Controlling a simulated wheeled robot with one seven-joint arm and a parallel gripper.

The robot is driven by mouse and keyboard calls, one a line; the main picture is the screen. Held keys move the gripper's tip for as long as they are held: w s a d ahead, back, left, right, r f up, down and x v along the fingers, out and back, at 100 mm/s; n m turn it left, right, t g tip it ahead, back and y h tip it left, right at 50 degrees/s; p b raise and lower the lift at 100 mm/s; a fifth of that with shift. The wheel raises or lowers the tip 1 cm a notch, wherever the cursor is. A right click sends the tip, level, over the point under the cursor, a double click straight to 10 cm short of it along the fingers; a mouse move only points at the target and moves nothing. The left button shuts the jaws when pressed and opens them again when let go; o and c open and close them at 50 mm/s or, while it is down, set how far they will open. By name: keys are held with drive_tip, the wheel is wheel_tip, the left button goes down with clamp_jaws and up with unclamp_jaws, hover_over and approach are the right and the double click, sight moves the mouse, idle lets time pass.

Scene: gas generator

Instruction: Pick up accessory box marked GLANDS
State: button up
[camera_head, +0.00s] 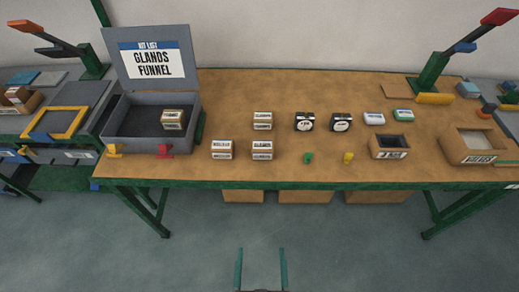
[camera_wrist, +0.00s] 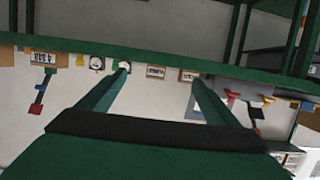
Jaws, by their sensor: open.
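Small brown boxes with white labels stand on the workbench (camera_head: 330,90). The front one on the right (camera_head: 262,150) has a label that seems to read GLANDS, though the print is very small. Beside it on the left is a similar front box (camera_head: 222,150), and behind is another (camera_head: 263,121); their labels are unclear. My gripper (camera_head: 261,250) is open and empty, in front of the bench and well short of the boxes. In the wrist view my gripper (camera_wrist: 158,73) shows its fingers apart, with two labelled boxes, small and upside down, beyond the bench edge.
A grey open case (camera_head: 118,135) holds one labelled box (camera_head: 172,120); its lid (camera_head: 152,83) reads KIT LIST, GLANDS, FUNNEL. Two gauges (camera_head: 323,122), green (camera_head: 308,158) and yellow (camera_head: 348,158) pieces and two bins lie to the right. The green front edge (camera_head: 300,184) borders the bench.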

drive_tip(key=w, duration=1.5)
drive_tip(key=g, duration=0.1)
approach(262, 148)
drive_tip(key=shift+w+a, duration=0.25)
drive_tip(key=shift+w, duration=0.45)
drive_tip(key=x, duration=0.5)
drive_tip(key=shift+w+f, duration=0.15)
drive_tip(key=shift+w+d+f, duration=0.15)
drive_tip(key=shift+w+f, duration=0.05)
drive_tip(key=shift+w, duration=0.1)
drive_tip(key=shift+d+x, duration=0.2)
drive_tip(key=shift+x, duration=2.1)
drive_tip(key=shift+s+a, duration=0.1)
drive_tip(key=shift+s, duration=0.05)
drive_tip(key=c, duration=1.2)
